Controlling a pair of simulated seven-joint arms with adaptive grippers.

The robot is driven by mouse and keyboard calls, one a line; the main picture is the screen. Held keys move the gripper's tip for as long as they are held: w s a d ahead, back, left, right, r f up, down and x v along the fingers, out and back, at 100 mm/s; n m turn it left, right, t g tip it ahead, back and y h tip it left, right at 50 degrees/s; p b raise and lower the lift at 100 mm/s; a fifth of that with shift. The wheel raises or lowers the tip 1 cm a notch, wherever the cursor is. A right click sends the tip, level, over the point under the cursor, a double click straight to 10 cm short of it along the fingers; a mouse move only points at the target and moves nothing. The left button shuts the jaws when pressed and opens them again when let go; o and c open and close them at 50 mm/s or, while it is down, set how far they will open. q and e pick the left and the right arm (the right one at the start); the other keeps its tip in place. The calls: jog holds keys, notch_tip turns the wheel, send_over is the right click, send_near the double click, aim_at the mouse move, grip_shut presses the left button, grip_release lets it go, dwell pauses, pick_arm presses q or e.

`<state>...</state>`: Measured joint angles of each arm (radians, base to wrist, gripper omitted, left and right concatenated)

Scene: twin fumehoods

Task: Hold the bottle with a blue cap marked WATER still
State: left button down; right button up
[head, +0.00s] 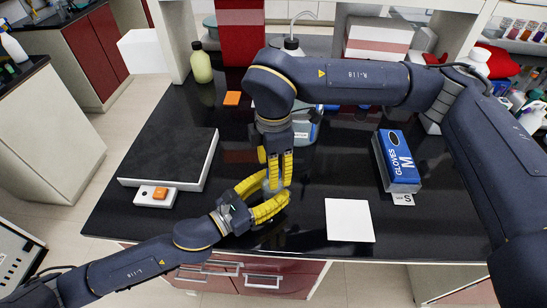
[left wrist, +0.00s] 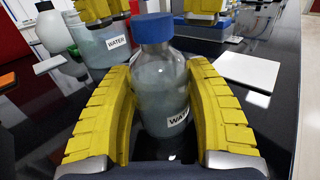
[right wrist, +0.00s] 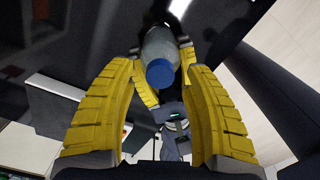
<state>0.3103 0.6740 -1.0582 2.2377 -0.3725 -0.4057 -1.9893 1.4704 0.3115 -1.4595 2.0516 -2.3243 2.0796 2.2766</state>
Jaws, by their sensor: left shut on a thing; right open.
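The bottle with the blue cap (left wrist: 153,27) stands upright in the left wrist view. Its clear body (left wrist: 160,90) holds pale liquid and bears a WATER label (left wrist: 177,120). My left gripper (left wrist: 160,75) is shut around the body, one yellow finger on each side. In the head view the left gripper (head: 262,193) and the right gripper's fingers hide most of the bottle. My right gripper (head: 277,170) points down from above, open. In the right wrist view the blue cap (right wrist: 160,73) shows between the right gripper's spread fingers (right wrist: 160,82); I cannot tell whether they touch it.
A vessel (left wrist: 102,44) also labelled WATER stands behind the bottle. A dark-topped slab (head: 170,158) lies at left, with a small white device (head: 150,202) beside it. A white square (head: 349,220) and a blue glove box (head: 398,160) lie at right. The bench front edge is near.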

jog(key=shift+f, duration=0.65)
jog(key=shift+c, duration=0.2)
grip_shut()
